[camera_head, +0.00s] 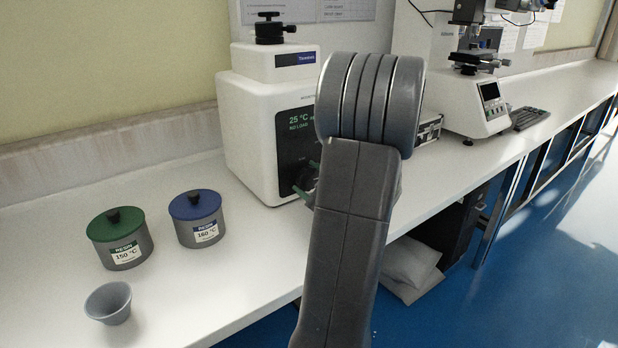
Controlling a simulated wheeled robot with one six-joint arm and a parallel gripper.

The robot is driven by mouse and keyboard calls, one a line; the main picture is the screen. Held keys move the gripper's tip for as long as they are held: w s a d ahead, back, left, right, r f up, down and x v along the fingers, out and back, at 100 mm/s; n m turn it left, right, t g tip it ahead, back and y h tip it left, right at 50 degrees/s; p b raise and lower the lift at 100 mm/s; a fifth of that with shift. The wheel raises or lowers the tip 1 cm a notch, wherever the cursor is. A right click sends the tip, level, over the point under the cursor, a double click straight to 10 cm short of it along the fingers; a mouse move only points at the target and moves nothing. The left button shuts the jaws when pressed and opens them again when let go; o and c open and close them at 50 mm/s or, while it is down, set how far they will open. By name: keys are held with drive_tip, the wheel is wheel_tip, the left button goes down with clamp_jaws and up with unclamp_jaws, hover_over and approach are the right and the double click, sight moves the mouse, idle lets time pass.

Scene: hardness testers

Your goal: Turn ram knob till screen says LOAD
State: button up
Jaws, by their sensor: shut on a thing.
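The white press (247,130) stands on the bench left of my arm. Its dark front screen (297,124) reads "25 °C" and "NO LOAD" in green. Low on the front panel, a dark knob-like part with a green piece (303,192) shows beside my arm and is partly hidden by it. I cannot tell for sure whether this is the ram knob. A black knob (270,30) sits on top of the press. My grey arm covers the right part of the press front. My gripper is hidden behind the arm, so its hold does not show.
A green-lidded resin pot (121,240), a blue-lidded resin pot (196,219) and a small grey cup (108,303) stand on the white bench at left. A microscope-like tester (477,100) and a dark keypad (529,118) stand at right.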

drive_tip(key=shift+m+p, duration=0.7)
drive_tip(key=shift+m, duration=1.3)
drive_tip(key=o, duration=1)
drive_tip(key=shift+c, duration=0.2)
drive_tip(key=v, duration=1.4)
drive_tip(key=shift+p, duration=0.3)
drive_tip(key=shift+w, duration=0.1)
